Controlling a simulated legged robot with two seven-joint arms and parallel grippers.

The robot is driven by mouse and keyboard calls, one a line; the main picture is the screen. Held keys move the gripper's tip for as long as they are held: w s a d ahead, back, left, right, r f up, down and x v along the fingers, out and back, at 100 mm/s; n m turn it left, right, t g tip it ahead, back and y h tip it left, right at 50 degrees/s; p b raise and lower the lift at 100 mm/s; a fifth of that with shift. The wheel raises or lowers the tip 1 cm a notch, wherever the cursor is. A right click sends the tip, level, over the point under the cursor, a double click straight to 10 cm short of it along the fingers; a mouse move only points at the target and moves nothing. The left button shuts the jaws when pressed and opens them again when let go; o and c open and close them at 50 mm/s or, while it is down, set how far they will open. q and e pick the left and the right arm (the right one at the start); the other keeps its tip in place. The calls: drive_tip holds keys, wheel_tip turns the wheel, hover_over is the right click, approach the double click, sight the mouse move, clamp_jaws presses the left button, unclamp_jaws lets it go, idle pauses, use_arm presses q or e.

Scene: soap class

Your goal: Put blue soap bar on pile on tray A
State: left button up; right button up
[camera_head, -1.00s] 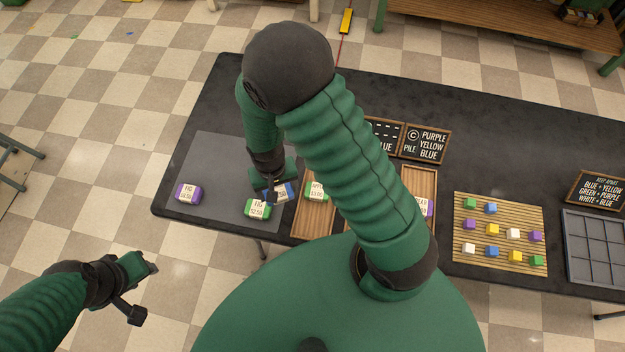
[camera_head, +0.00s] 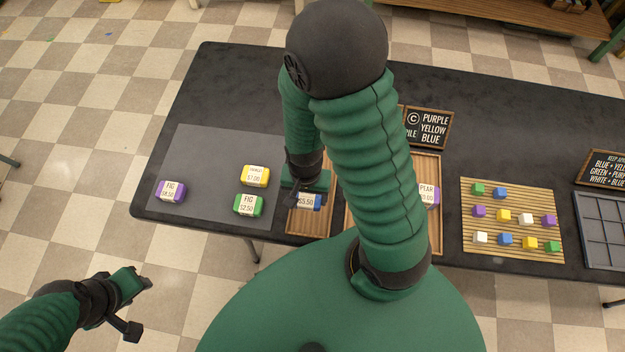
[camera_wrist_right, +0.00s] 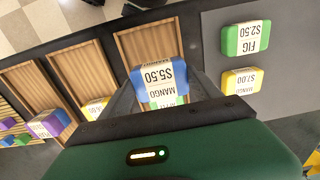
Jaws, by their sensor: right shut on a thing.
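My right gripper (camera_head: 300,196) is shut on the blue soap bar (camera_head: 310,202), labelled $5.50. It holds the bar over the leftmost wooden tray (camera_head: 312,226); any sign naming this tray is hidden behind my arm. In the right wrist view the blue bar (camera_wrist_right: 153,80) sits between the fingers, with a green bar (camera_wrist_right: 158,105) partly showing beneath or behind it. I cannot tell whether the two touch. The tray (camera_wrist_right: 140,40) shows beyond them. My left gripper (camera_head: 140,302) is open and empty, off the table at lower left.
A grey mat (camera_head: 205,155) holds purple (camera_head: 171,191), yellow (camera_head: 256,176) and green (camera_head: 248,205) bars. Other trays to the right hold a yellow bar (camera_wrist_right: 97,108) and a purple bar (camera_wrist_right: 48,124). A slatted board (camera_head: 512,250) with small cubes and a gridded tray (camera_head: 605,230) lie farther right.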

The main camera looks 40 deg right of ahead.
drive_tip(key=w+d, duration=0.1)
drive_tip(key=d, duration=0.1)
drive_tip(key=w+d, duration=0.2)
drive_tip(key=w+d+p, duration=0.1)
drive_tip(key=d, duration=0.1)
drive_tip(key=shift+w+f, duration=0.25)
drive_tip(key=shift+f, duration=0.05)
drive_tip(key=f, duration=0.1)
drive_tip(key=d+f, duration=0.1)
drive_tip(key=f, duration=0.1)
drive_tip(key=shift+f, duration=0.3)
drive_tip(key=shift+a, duration=0.1)
drive_tip(key=shift+c, duration=0.7)
drive_tip(key=shift+a, duration=0.25)
drive_tip(key=o, duration=1.1)
drive_tip(key=shift+w+a, duration=0.1)
drive_tip(key=o, duration=0.5)
drive_tip(key=shift+d+f, duration=0.1)
drive_tip(key=shift+d, duration=0.15)
